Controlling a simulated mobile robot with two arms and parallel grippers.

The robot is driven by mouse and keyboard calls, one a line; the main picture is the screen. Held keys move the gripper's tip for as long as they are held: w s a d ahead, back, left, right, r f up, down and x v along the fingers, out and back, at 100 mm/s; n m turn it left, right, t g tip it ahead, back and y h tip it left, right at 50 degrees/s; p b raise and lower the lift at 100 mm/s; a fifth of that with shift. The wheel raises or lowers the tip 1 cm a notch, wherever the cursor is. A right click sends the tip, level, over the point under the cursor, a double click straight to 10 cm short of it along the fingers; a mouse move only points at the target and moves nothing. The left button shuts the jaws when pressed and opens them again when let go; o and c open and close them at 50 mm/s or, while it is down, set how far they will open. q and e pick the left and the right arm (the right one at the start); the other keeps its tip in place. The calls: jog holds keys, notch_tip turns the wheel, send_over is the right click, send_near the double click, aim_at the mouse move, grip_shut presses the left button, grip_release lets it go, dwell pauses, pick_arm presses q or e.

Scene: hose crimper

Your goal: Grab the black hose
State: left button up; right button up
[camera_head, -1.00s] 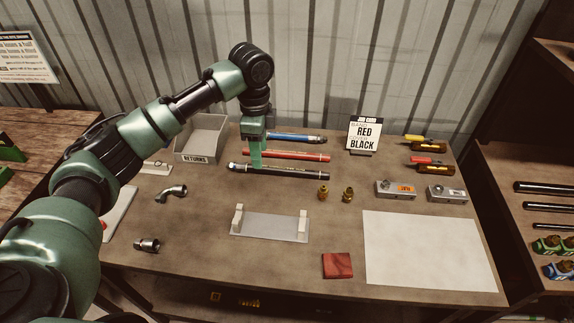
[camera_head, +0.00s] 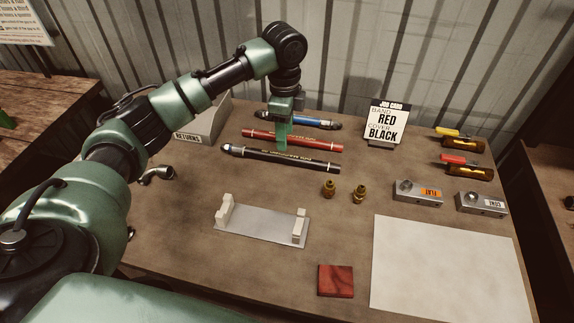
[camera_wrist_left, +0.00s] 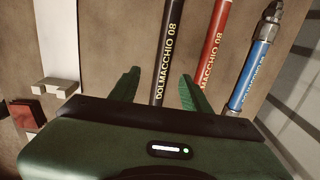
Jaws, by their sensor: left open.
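The black hose (camera_head: 300,163) lies on the workbench, nearest the front of a row of three hoses. The red hose (camera_head: 315,143) lies behind it and the blue hose (camera_head: 305,122) is at the back. My left gripper (camera_head: 283,147) is open, pointing down over the row, its fingers hiding part of the red hose. In the left wrist view the black hose (camera_wrist_left: 175,45) runs between the two spread fingers (camera_wrist_left: 158,92). The right-hand finger there lies between it and the red hose (camera_wrist_left: 212,45). I cannot tell the fingertips' height. My right gripper is not in view.
A white-posted holder (camera_head: 262,228) stands in front of the hoses. Two brass fittings (camera_head: 329,188) sit right of it, and a job card (camera_head: 386,125) stands behind. The returns bin (camera_head: 208,122) is partly behind my left arm. A white sheet (camera_head: 445,265) covers the front right.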

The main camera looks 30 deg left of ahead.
aim_at(284, 155)
pick_arm(q)
jog(key=shift+f, duration=0.9)
jog(key=f, duration=0.2)
jog(key=f+p, duration=0.1)
jog(key=f, duration=0.3)
jog(key=shift+w+a+f+p, duration=0.1)
jog(key=shift+w+a+p, duration=0.05)
jog(key=shift+a+p, duration=0.15)
jog(key=shift+f, duration=0.35)
grip_shut()
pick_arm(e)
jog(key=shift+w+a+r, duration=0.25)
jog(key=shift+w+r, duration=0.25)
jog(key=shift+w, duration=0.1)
